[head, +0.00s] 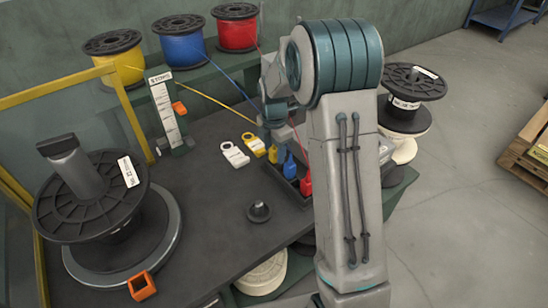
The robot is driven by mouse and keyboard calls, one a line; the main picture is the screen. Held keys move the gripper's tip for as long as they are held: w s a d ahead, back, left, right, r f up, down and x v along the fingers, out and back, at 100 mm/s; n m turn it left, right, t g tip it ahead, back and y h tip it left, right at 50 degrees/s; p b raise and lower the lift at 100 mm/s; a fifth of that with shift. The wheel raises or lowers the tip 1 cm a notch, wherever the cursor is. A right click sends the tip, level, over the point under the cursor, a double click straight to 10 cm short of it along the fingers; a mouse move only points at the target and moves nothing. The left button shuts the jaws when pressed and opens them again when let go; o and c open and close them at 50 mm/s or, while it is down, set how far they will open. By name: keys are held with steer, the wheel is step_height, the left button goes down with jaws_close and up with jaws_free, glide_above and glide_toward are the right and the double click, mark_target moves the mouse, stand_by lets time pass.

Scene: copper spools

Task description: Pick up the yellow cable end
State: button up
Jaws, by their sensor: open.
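The yellow cable end (273,154) is a small yellow piece at the far end of a dark holder (283,178) on the bench, partly hidden by my gripper. The blue cable end (290,167) and the red cable end (306,184) stand in the same holder, in a row toward the front right. My gripper (277,143) is open and points down at the yellow cable end. The fingers are small and partly hidden, so I cannot tell whether they touch it or surround it. The yellow cable (195,98) runs from the yellow spool (115,60) toward my gripper.
A dark knob (259,211) stands in front. A large black reel (92,198) fills the bench's left side. Blue (182,40) and red (237,28) spools stand behind.

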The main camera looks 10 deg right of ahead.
steer(key=shift+f, duration=0.85)
steer(key=c, duration=1.1)
steer(key=shift+r, duration=0.1)
